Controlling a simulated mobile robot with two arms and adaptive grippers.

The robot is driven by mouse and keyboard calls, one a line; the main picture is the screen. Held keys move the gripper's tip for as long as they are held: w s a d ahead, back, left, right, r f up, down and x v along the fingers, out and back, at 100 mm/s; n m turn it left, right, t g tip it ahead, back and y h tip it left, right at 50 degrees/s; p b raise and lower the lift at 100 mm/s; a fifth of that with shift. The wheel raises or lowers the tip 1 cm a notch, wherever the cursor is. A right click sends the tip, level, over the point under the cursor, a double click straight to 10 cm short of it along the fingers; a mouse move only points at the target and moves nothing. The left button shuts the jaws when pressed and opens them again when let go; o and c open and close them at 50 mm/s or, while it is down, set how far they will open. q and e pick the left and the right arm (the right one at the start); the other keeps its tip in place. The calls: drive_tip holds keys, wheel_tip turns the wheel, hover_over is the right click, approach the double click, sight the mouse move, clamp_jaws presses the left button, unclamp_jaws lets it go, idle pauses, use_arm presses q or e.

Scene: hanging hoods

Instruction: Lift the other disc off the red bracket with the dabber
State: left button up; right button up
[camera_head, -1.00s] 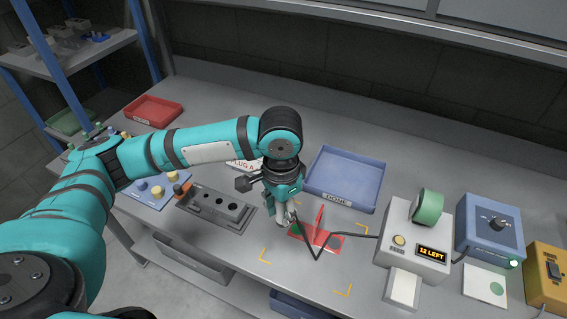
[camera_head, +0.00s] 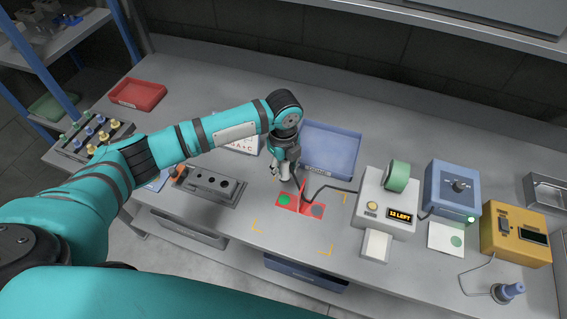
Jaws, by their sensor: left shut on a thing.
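The red bracket (camera_head: 289,206) lies on the bench inside yellow corner marks, with a thin upright red part near its middle. A green disc (camera_head: 284,199) is on its left part and a dark grey round spot (camera_head: 317,210) is on its right part. My left gripper (camera_head: 282,174) points down just above and behind the bracket. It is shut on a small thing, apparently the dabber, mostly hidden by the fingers. A dark cable loops from there to the white dispenser. I cannot see a disc at its tip. My right gripper is out of view.
A blue tray (camera_head: 330,142) stands behind the bracket. The white dispenser (camera_head: 387,203), with a green roll and a "12 LEFT" display, stands to the right, beside a blue box (camera_head: 452,188) and a yellow box (camera_head: 515,235). A grey block with holes (camera_head: 208,185) is to the left.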

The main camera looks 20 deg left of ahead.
use_arm(q)
drive_tip(key=shift+f, duration=1.15)
wheel_tip(320, 180, down, 10)
drive_tip(key=b, duration=1)
idle(0.4)
drive_tip(key=shift+f, duration=0.25)
idle(0.8)
wheel_tip(320, 180, up, 7)
drive_tip(key=p, duration=0.7)
drive_tip(key=shift+r, duration=0.1)
